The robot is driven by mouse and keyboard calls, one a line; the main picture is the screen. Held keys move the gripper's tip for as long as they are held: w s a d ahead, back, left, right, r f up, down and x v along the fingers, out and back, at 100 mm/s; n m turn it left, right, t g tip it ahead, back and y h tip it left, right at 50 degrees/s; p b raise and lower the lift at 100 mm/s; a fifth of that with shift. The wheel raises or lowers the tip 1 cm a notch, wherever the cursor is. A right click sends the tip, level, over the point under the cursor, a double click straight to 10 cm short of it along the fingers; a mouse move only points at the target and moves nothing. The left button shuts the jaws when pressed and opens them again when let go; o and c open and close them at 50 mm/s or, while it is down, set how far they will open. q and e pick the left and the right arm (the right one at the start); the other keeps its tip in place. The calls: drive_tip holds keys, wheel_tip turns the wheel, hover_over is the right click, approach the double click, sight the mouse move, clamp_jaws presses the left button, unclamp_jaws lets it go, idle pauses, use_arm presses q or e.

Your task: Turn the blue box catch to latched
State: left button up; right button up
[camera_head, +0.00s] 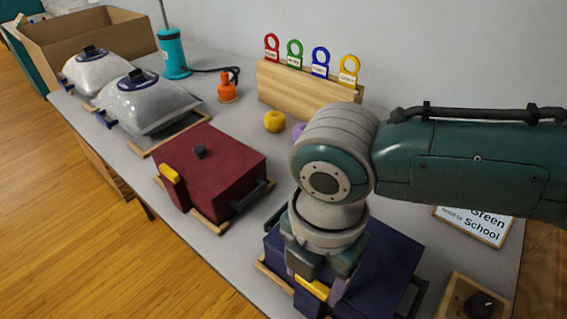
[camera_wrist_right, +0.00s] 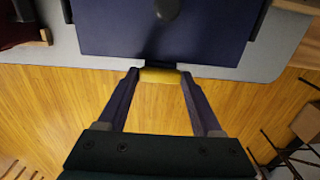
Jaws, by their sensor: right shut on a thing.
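The dark blue box (camera_head: 385,255) sits at the front right of the table, partly hidden by my right arm. Its yellow catch (camera_head: 313,288) is on the side facing the table's front edge. In the right wrist view the blue box (camera_wrist_right: 110,28) fills the top, and the catch (camera_wrist_right: 160,77) lies crosswise at its edge. My right gripper (camera_wrist_right: 160,74) is shut on the catch, one finger at each end. In the head view this gripper (camera_head: 318,283) points down at the box's side. My left gripper is not in view.
A dark red box (camera_head: 215,170) with a yellow catch (camera_head: 170,173) stands to the left. Behind are a wooden rack (camera_head: 300,88) with coloured ring tags, a yellow spool (camera_head: 274,121) and an orange bottle (camera_head: 227,88). A wooden block with a black knob (camera_head: 482,304) is at right.

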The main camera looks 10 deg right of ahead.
drive_tip(key=shift+m, duration=0.3)
drive_tip(key=m+p, duration=0.2)
drive_tip(key=m, duration=0.1)
drive_tip(key=shift+r, duration=0.15)
drive_tip(key=m+p, duration=0.2)
drive_tip(key=m, duration=0.3)
drive_tip(key=m+p, duration=0.1)
drive_tip(key=m, duration=0.4)
drive_tip(key=shift+p, duration=0.3)
drive_tip(key=shift+m+p, duration=0.4)
drive_tip(key=shift+m, duration=1.7)
drive_tip(key=o, duration=1.4)
